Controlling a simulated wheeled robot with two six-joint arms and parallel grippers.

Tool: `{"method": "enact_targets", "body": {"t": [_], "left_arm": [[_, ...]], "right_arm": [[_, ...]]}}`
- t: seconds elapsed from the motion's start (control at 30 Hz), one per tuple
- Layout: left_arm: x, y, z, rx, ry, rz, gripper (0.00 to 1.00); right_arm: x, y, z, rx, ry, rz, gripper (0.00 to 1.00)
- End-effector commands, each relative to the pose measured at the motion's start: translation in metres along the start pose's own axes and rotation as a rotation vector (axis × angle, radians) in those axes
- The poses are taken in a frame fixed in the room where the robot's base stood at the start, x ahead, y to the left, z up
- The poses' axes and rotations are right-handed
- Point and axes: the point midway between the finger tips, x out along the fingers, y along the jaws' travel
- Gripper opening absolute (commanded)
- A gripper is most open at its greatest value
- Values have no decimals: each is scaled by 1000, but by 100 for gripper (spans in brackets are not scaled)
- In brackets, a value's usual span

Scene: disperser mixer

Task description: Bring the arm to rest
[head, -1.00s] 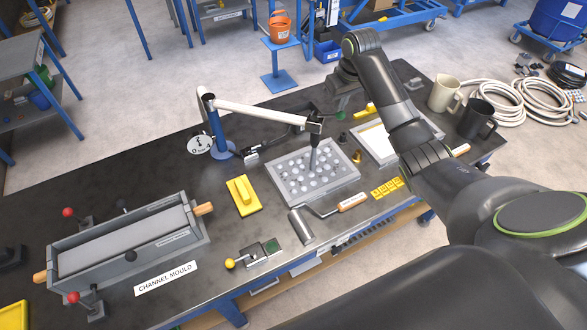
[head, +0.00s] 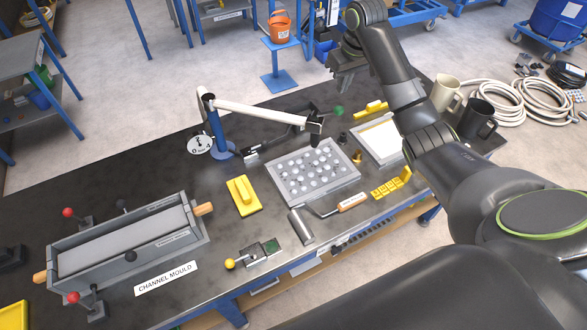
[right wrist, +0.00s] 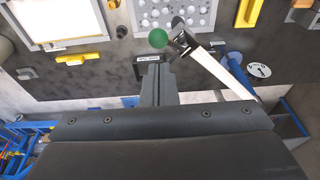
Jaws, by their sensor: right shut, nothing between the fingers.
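The jointed arm has a white boom (head: 255,109) running from a blue post (head: 217,135) to a dark end block (head: 315,130). A green knob (head: 338,110) sits just beyond that block. The boom end is near the back edge of the tray of balls (head: 360,182). The right wrist view also shows the green knob (right wrist: 157,38) and white boom (right wrist: 228,72). My right gripper (head: 340,88) is shut and empty, above the far table edge, apart from the knob. Its closed fingers (right wrist: 157,72) point toward the table. My left gripper is not in view.
A channel mould (head: 125,243), yellow float (head: 242,196), roller (head: 301,226) and small toggle (head: 262,252) occupy the table. Two mugs (head: 477,118) stand at the right end. An orange bucket (head: 280,26) on a blue stand is behind.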

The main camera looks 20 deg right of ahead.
Motion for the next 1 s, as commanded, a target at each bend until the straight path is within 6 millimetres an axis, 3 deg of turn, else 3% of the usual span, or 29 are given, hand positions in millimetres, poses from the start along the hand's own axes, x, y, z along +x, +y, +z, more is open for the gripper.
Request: {"method": "enact_targets", "body": {"t": [0.63, 0.77, 1.0], "left_arm": [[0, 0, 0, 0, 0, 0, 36], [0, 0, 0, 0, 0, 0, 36], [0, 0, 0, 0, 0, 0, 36]], "right_arm": [[-3, -1, 1, -1, -3, 1, 0], [18, -6, 18, -11, -7, 12, 0], [87, -32, 91, -44, -5, 44, 0]]}}
